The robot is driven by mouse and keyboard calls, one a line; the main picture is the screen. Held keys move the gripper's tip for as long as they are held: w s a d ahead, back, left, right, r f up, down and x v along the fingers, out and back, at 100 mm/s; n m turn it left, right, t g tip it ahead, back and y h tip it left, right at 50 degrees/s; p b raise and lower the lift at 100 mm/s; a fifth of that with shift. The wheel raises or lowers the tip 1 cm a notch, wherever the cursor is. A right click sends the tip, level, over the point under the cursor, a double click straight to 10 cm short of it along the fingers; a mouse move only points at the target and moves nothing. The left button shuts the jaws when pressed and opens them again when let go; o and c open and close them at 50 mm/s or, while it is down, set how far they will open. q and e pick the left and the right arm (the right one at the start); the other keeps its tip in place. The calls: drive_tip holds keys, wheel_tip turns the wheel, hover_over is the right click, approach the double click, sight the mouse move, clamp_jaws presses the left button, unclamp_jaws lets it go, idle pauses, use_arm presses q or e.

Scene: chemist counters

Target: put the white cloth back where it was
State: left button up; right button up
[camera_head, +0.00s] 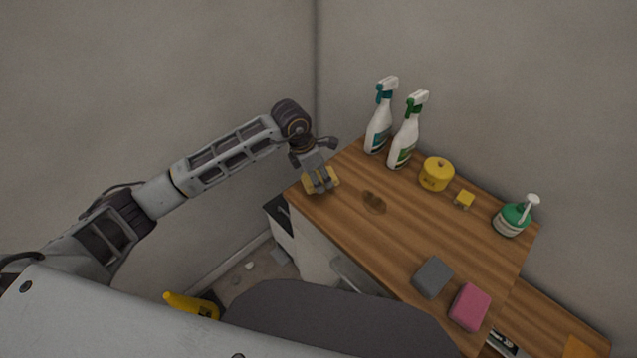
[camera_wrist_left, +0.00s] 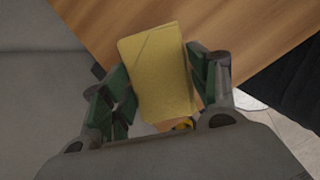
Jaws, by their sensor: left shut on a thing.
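My left gripper (camera_head: 321,186) is at the far left corner of the wooden counter top (camera_head: 400,235). It is shut on a yellow block, like a sponge or folded cloth (camera_head: 333,177). In the left wrist view the yellow block (camera_wrist_left: 157,75) sits between the two green-padded fingers (camera_wrist_left: 160,95), with the counter behind it. Whether it touches the counter is hard to tell. I see no cloth that is clearly white. My right gripper is not in view.
Two spray bottles (camera_head: 378,130) (camera_head: 405,138) stand at the back. A yellow pot (camera_head: 436,174), a small yellow cube (camera_head: 464,199) and a green pump bottle (camera_head: 512,219) stand along the wall side. Grey (camera_head: 433,277) and pink (camera_head: 470,306) sponges lie near the front. The counter's middle is clear.

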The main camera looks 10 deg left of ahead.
use_arm(q)
drive_tip(key=shift+f, duration=1.85)
drive_tip(key=shift+f, duration=0.15)
drive_tip(key=o, duration=0.9)
drive_tip(key=v, duration=1.2)
